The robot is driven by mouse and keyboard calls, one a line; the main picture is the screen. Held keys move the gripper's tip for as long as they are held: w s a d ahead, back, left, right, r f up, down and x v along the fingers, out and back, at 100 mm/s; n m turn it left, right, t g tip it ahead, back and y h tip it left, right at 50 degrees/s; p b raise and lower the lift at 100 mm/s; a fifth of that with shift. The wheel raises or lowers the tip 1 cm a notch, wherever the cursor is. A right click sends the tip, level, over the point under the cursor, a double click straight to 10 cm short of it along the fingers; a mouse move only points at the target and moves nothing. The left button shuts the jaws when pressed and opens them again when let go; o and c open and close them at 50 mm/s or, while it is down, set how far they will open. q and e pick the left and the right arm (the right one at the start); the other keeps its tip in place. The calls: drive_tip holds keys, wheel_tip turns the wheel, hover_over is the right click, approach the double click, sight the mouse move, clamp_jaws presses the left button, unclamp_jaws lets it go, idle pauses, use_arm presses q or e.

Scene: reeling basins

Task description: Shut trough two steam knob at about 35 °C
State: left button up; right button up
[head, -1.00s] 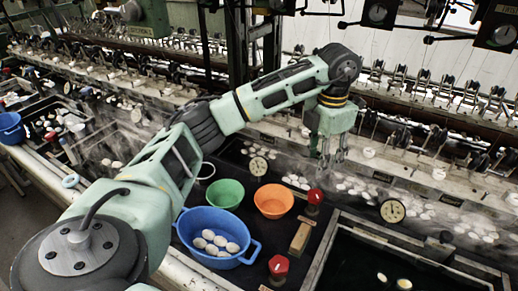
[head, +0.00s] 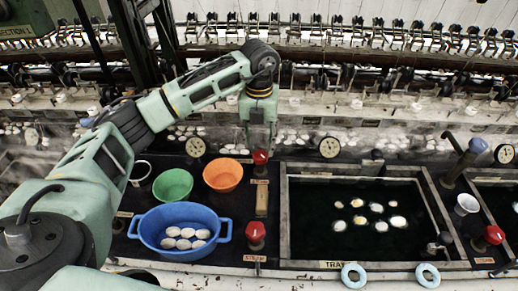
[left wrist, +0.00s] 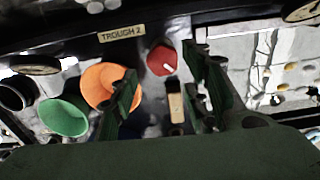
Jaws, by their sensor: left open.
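A red knob (head: 260,157) stands on the dark panel at the back left corner of the open trough (head: 283,215). In the left wrist view this red knob (left wrist: 161,60) has a white mark on it and sits beside a "TROUGH 2" label (left wrist: 121,33). A second red knob (head: 256,231) stands nearer the front edge. A round dial gauge (head: 329,147) is behind the trough; its reading is too small to make out. My left gripper (head: 258,143) is open and points down above the back red knob, apart from it. My right gripper does not show.
A blue basin (head: 181,253) of white cocoons, a green bowl (head: 172,186) and an orange bowl (head: 222,175) stand left of the knobs. A wooden block (head: 262,200) lies between the knobs. Cocoons float in the trough. Another red knob (head: 494,235) is at right.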

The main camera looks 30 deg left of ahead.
sight(258, 154)
use_arm(q)
wheel_tip(258, 154, down, 4)
drive_tip(key=shift+a+r+p, duration=0.1)
drive_tip(key=shift+a+p, duration=0.05)
drive_tip(key=shift+p, duration=0.2)
drive_tip(key=shift+f, duration=0.45)
drive_tip(key=shift+c, duration=0.3)
drive_tip(key=c, duration=1)
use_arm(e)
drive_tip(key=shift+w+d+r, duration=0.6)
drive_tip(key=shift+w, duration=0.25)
